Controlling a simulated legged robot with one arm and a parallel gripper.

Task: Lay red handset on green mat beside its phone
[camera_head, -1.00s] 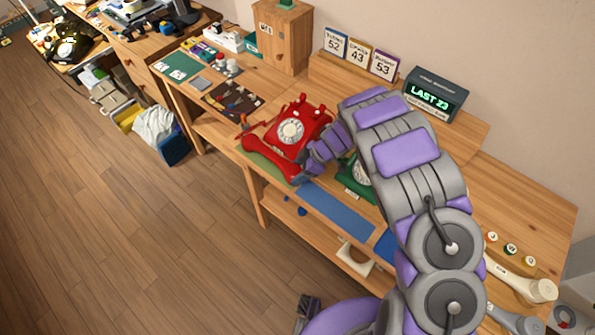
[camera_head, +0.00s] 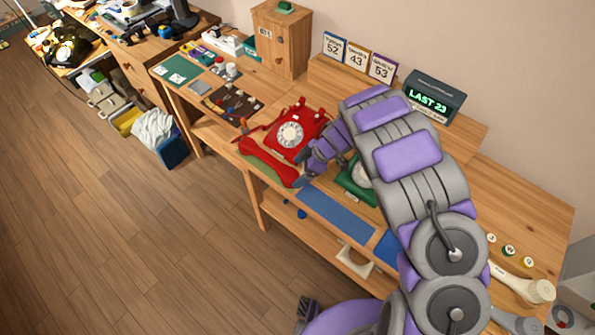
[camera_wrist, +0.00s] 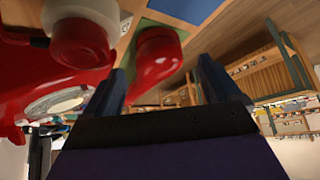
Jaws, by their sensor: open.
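The red handset (camera_head: 268,163) lies lengthwise over the green mat (camera_head: 256,171), in front of the red phone (camera_head: 296,130). Only strips of the mat show around it. My gripper (camera_head: 303,176) is by the handset's right end, close beside it. In the wrist view my gripper (camera_wrist: 160,88) is open, with nothing clearly between its fingers. A rounded red handset end (camera_wrist: 158,50) shows just beyond the fingertips. The red phone's dial (camera_wrist: 55,105) is at left there. Whether a finger touches the handset is unclear.
A green phone (camera_head: 352,186) stands right of my gripper, partly hidden by my arm. A blue mat (camera_head: 335,215) lies along the front edge. A dark tool mat (camera_head: 230,103) lies left of the red phone. A wooden cabinet (camera_head: 281,40) stands behind.

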